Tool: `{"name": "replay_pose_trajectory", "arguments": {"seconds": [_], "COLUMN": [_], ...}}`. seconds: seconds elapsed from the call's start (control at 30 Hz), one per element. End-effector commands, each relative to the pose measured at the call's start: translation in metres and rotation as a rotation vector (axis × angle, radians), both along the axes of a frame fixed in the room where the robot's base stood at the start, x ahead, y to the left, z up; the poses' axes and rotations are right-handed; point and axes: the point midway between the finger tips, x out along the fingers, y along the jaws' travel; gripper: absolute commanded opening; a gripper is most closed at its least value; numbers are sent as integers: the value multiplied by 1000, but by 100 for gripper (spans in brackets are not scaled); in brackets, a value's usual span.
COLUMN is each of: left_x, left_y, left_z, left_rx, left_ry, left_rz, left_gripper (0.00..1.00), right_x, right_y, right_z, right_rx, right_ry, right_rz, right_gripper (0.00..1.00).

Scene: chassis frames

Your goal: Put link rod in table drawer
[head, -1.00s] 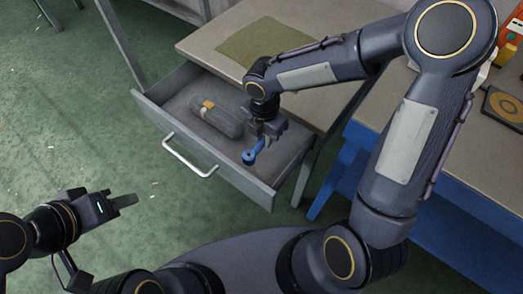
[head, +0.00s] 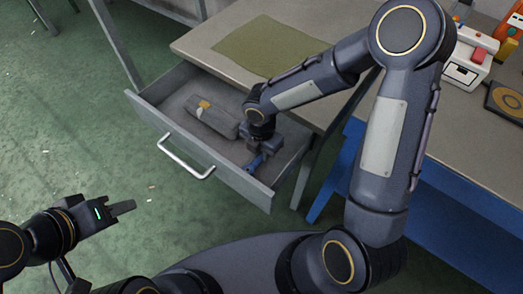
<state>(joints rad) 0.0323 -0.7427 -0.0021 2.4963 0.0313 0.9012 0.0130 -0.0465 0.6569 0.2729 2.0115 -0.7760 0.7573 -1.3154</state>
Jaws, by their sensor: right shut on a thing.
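The table drawer (head: 237,177) is pulled open below the table top (head: 206,38). The blue link rod (head: 254,164) is low inside the drawer's right part, mostly hidden by my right gripper. My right gripper (head: 259,155) points down into the drawer and is shut on the link rod. I cannot tell whether the rod touches the drawer floor. My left gripper (head: 128,207) is empty, over the floor in front of the drawer; its fingers overlap, so its opening is unclear.
A grey bottle-like item with a yellow band (head: 213,119) lies in the drawer, left of my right gripper. A green mat (head: 270,47) lies on the table. A blue-framed bench (head: 440,215) stands at the right.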

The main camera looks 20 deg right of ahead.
Motion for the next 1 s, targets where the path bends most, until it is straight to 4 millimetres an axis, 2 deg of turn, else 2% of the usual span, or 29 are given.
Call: {"name": "replay_pose_trajectory", "arguments": {"seconds": [0.03, 0.2, 0.43, 0.57, 0.67, 1.0], "left_x": [0, 0, 0, 0, 0, 0], "left_y": [0, 0, 0, 0, 0, 0], "left_z": [-1, -1, 0, 4, 10, 30], "left_rx": [0, 0, 0, 0, 0, 0], "left_ry": [0, 0, 0, 0, 0, 0], "left_rz": [0, 0, 0, 0, 0, 0], "left_gripper": [36, 36, 36, 36, 36, 36], "right_x": [0, 0, 0, 0, 1, 1], "right_y": [0, 0, 0, 0, 0, 0], "right_z": [-1, -1, 0, 8, 24, 96], "right_rx": [0, -1, 0, 0, 0, 0], "right_ry": [0, 1, 0, -1, -4, -4], "right_rz": [0, 0, 0, -1, 0, -2], "right_gripper": [22, 41, 41, 41, 41, 41]}}
